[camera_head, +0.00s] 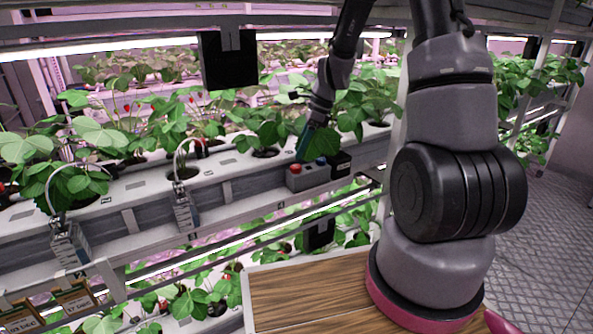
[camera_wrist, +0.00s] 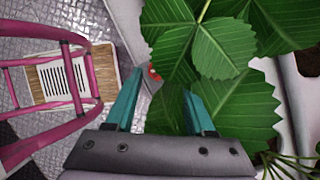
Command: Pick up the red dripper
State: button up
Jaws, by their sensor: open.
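A small red round piece (camera_head: 295,168), which looks like the red dripper, sits on a grey box at the front edge of the plant rack. A blue piece (camera_head: 321,160) sits beside it on the same box. My gripper (camera_head: 303,150) is just above and behind the box, partly among leaves. In the wrist view my two teal fingers (camera_wrist: 158,100) are apart with nothing held between them. A bit of red (camera_wrist: 154,72) shows just beyond the fingertips, partly covered by a large green leaf (camera_wrist: 175,50). Most of it is hidden.
Leaves crowd the right of the wrist view, and one leaf reaches between my fingers. White planting gutters (camera_head: 235,168) run along the rack. A black box (camera_head: 340,163) stands beside the grey one. A pink-framed rack or cart (camera_wrist: 75,85) stands on the metal floor at left.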

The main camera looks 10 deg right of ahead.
aim_at(293, 166)
jog(key=x, duration=0.4)
jog(key=shift+s+d+f, duration=0.2)
jog(key=shift+d+f, duration=0.05)
jog(key=shift+f, duration=0.1)
jog(key=shift+w+a+f, duration=0.1)
jog(key=shift+a+f, duration=0.05)
jog(key=shift+f, duration=0.25)
grip_shut()
notch_tip(293, 166, up, 10)
jog(key=shift+f, duration=4.5)
